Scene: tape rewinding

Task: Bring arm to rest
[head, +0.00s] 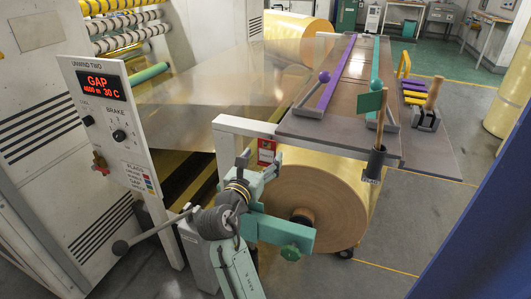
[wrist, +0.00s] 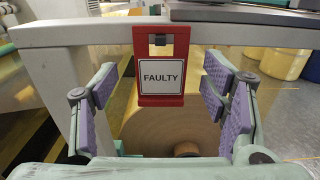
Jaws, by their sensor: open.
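My gripper (wrist: 165,100) is open, its purple-padded fingers spread wide with nothing between the pads. In the head view my gripper (head: 257,170) is beside the grey frame, in front of the large brown roll (head: 318,205). A red tag (wrist: 160,95) reading FAULTY hangs from the grey crossbar (wrist: 95,35) ahead of the fingers. It appears between them in the wrist view, apart from both. The red tag also shows in the head view (head: 266,150), small and partly hidden by my gripper. The roll fills the background of the wrist view.
A control panel (head: 107,125) reading GAP stands at left. A grey splicing table (head: 325,128) with purple and teal bars is above the roll, with a green flag (head: 370,102) at its edge. The floor (head: 400,225) at right is mostly clear. A blue post (head: 480,240) blocks the lower right.

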